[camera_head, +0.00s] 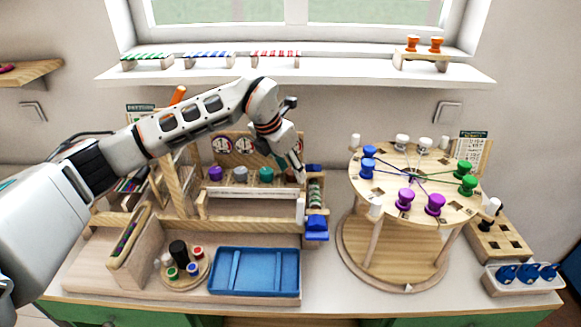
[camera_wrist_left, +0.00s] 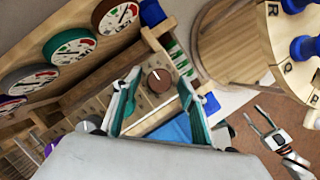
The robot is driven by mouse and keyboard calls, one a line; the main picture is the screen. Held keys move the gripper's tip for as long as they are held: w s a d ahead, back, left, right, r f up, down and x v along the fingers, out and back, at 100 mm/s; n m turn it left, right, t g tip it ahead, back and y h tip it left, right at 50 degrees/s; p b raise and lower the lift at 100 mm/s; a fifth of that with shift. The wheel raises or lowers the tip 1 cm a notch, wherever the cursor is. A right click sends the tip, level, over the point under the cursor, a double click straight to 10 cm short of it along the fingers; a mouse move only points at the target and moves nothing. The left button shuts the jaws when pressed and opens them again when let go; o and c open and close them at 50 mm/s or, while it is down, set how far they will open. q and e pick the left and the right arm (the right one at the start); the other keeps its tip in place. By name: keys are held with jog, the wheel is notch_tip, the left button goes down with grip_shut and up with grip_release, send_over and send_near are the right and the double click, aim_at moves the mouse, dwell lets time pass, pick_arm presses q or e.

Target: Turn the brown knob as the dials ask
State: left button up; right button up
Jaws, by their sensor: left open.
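The brown knob (camera_wrist_left: 159,79) has a pale pointer mark and shows between the spread fingers of my left gripper (camera_wrist_left: 158,86) in the left wrist view. The fingers look apart from it, one on each side. In the head view my left gripper (camera_head: 294,170) is over the right end of the knob row and mostly hides the brown knob (camera_head: 291,175). A dial with a brown-red rim (camera_wrist_left: 115,14) stands behind the knob. Its needle is too small to read surely. My right gripper (camera_wrist_left: 262,128) seems to show at the lower right of the wrist view.
Purple (camera_head: 215,173), grey (camera_head: 240,174) and teal (camera_head: 266,174) knobs stand left of the brown one. A blue tray (camera_head: 255,290) lies in front. A round board (camera_head: 415,180) with coloured pegs stands to the right. A blue block (camera_head: 317,228) is close to the gripper's right.

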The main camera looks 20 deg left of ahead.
jog(key=shift+w+r, duration=0.15)
jog(key=shift+w, duration=0.2)
pick_arm(q)
jog(key=c, duration=1.1)
pick_arm(e)
jog(key=shift+s, duration=0.15)
pick_arm(q)
jog(key=shift+n+b, duration=0.4)
jog(key=shift+d+n+t+y+b, duration=0.1)
jog(key=shift+n+t+y+b, duration=0.25)
jog(key=shift+n+b, duration=0.2)
jog(key=shift+n+y+b, duration=0.45)
jog(key=shift+n+b, duration=0.15)
jog(key=shift+n, duration=0.45)
jog(key=shift+n+b, duration=0.3)
jog(key=shift+n, duration=0.3)
jog(key=shift+d+n+y+b, duration=0.1)
jog(key=shift+n+y+b, duration=0.3)
jog(key=shift+n, duration=0.5)
pick_arm(e)
jog(key=shift+w+a+f+y, duration=0.2)
jog(key=shift+w+a+f, duration=0.05)
jog(key=shift+a+f, duration=0.25)
jog(key=shift+w+a+f+y, duration=0.25)
jog(key=shift+a+f, duration=0.1)
jog(key=shift+a, duration=0.2)
